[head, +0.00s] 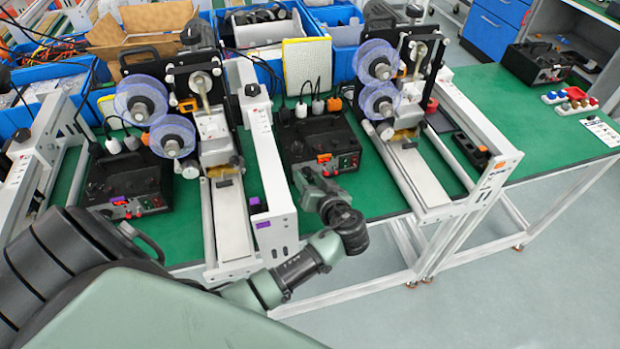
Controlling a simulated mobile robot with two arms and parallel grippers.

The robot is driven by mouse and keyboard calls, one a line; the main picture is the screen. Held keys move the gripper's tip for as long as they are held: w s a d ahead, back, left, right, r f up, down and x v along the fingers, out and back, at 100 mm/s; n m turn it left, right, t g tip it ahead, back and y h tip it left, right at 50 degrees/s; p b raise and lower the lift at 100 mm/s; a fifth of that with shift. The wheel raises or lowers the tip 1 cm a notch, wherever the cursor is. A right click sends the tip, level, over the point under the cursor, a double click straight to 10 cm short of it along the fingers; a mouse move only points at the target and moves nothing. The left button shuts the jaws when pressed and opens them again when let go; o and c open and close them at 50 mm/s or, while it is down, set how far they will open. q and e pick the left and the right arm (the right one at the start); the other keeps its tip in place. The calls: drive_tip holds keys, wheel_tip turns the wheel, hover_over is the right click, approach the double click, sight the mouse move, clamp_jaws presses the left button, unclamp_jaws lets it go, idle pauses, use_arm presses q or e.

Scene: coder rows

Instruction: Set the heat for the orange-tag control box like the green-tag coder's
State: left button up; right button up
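A black control box (325,138) with an orange tag (324,158) on its front sits on the green table between two coders. Small red lights show at its front right; its settings are too small to read. My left gripper (303,176) is just in front of this box, near its lower front edge. I cannot tell whether it touches the box, or whether its fingers are open or shut. The middle coder (234,215) carries purple tags. The right coder (440,178) has a small orange mark on its frame end. I see no clear green tag. My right gripper is not in view.
Another black control box (130,188) with a lit display stands at left. A further black box (535,62) is at the far right. Blue bins (265,45) and a cardboard box (145,35) line the back.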

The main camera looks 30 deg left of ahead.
use_arm(q)
clamp_jaws()
drive_tip(key=shift+w+m, duration=0.1)
drive_tip(key=shift+m, duration=0.2)
drive_tip(key=shift+w+d+m+g+y+b, duration=0.1)
drive_tip(key=shift+m+g+y+b, duration=0.25)
drive_tip(key=shift+m+g+y, duration=0.45)
drive_tip(key=shift+f+m+y+b, duration=0.1)
drive_tip(key=shift+m+y+b, duration=0.5)
drive_tip(key=shift+m, duration=1.1)
drive_tip(key=shift+o, duration=1)
unclamp_jaws()
drive_tip(key=shift+w, duration=0.1)
